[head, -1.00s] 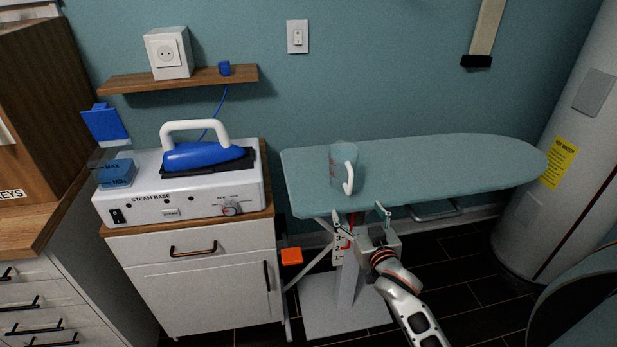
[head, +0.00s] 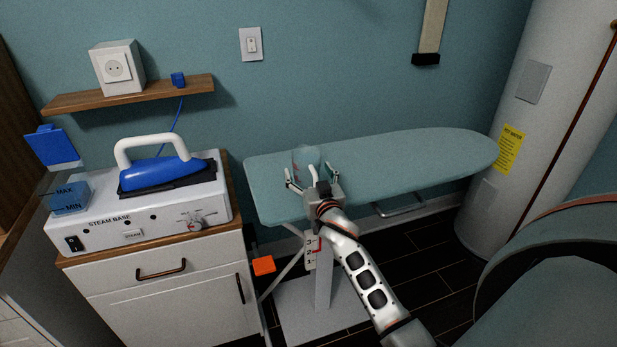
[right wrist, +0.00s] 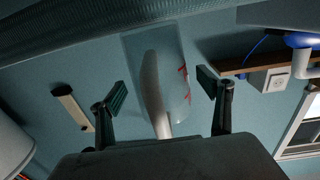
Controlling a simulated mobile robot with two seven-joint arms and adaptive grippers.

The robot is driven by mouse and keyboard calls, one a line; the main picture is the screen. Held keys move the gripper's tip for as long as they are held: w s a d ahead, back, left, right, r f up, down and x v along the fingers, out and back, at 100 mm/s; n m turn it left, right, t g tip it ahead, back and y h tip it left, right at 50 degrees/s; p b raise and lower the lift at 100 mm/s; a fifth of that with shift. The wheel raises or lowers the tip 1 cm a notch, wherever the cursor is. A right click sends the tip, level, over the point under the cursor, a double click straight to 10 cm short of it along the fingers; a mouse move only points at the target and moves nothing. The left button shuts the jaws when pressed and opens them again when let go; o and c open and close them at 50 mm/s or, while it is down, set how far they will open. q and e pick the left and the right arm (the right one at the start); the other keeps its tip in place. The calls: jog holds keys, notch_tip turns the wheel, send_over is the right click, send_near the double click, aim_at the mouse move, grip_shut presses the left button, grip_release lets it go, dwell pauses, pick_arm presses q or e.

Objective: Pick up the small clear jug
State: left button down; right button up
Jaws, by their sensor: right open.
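The small clear jug (head: 306,155) stands on the ironing board (head: 410,158), near its left end. It has a white handle and red marks, which show in the right wrist view (right wrist: 180,55). My right gripper (head: 311,174) is open, with its fingers to either side of the jug. In the right wrist view the gripper (right wrist: 164,90) has the jug between its fingertips, with gaps on both sides, and the handle faces the palm. The gripper hides the jug's lower part in the head view. My left gripper is not in view.
A steam base (head: 130,228) with a blue iron (head: 160,172) stands on a white cabinet (head: 170,290) at left. A wooden shelf (head: 130,95) is on the wall. A water heater (head: 530,130) stands at right. The board right of the jug is clear.

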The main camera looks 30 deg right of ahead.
jog(key=c, duration=1.3)
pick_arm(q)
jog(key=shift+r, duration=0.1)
pick_arm(e)
jog(key=shift+r, duration=0.1)
jog(key=shift+r, duration=0.15)
